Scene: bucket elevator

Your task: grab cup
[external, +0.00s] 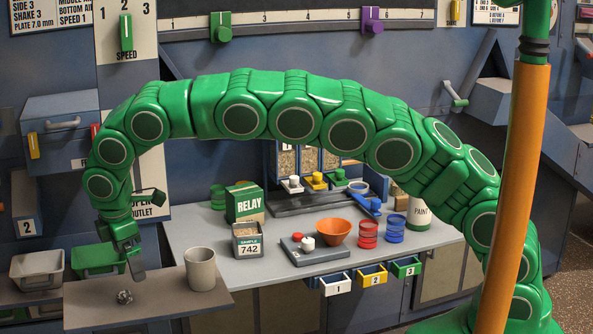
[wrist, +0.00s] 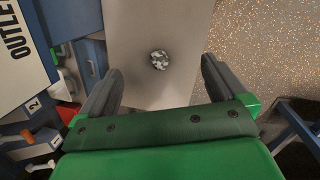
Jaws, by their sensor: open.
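A plain grey-beige cup (external: 200,272) stands upright near the right end of a narrow brown-grey shelf (external: 90,312) in the external view. I do not see the cup in the wrist view. My gripper (external: 128,262) hangs fingers-down to the left of the cup, apart from it. In the wrist view, my gripper (wrist: 158,82) has its two dark fingers spread wide with nothing between them. A crumpled silvery lump (external: 124,297) lies on the shelf below my gripper. It also shows in the wrist view (wrist: 159,60), ahead of the fingers.
A green bin (external: 97,262) and a grey bin (external: 36,272) stand left of my gripper. Behind the cup, a grey worktable (external: 200,238) carries a green RELAY box (external: 245,204), a SAMPLE 742 box (external: 247,242), an orange bowl (external: 334,230) and colored stacks. The shelf between lump and cup is clear.

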